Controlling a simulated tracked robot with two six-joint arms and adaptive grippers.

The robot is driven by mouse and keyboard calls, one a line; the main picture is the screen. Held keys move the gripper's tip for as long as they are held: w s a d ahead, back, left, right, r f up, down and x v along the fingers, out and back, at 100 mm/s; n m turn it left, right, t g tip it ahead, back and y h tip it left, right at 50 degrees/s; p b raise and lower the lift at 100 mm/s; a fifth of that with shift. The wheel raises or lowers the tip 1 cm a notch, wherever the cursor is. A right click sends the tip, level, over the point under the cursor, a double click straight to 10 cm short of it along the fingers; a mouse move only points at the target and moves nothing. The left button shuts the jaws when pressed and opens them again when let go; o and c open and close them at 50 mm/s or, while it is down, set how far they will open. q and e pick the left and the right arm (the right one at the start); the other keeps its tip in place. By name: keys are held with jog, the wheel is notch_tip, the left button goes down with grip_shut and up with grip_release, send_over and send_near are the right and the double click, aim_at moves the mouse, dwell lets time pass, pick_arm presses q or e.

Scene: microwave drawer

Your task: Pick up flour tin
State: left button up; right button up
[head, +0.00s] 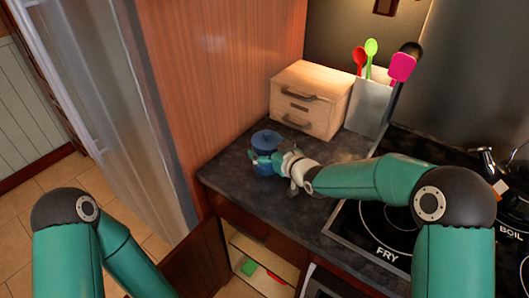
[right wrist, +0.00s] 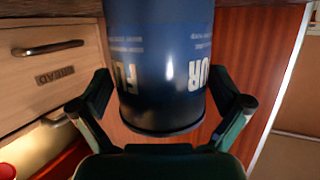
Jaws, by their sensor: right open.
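The flour tin (head: 266,140) is a blue cylinder standing on the dark countertop, left of the wooden bread box. My right gripper (head: 259,160) is at the tin's near side in the head view and hides part of it. In the right wrist view the tin (right wrist: 160,60), with upside-down white lettering, sits between the two open fingers of my right gripper (right wrist: 163,108). Gaps show between the fingers and the tin. My left arm is at the lower left of the head view, and its gripper is out of view.
A wooden bread box (head: 312,97) stands behind the tin. A utensil holder (head: 368,105) with colourful utensils is right of it. A stove (head: 365,228) lies to the right, with a kettle. A wood panel rises at the left.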

jog(key=shift+w+a, duration=0.15)
jog(key=shift+w, duration=0.1)
jog(key=c, duration=1.2)
jog(key=shift+o, duration=0.2)
jog(key=shift+r, duration=0.1)
jog(key=shift+r, duration=0.55)
notch_tip(320, 180, up, 10)
jog(key=shift+f, duration=0.1)
notch_tip(320, 180, up, 9)
jog(key=p, duration=0.5)
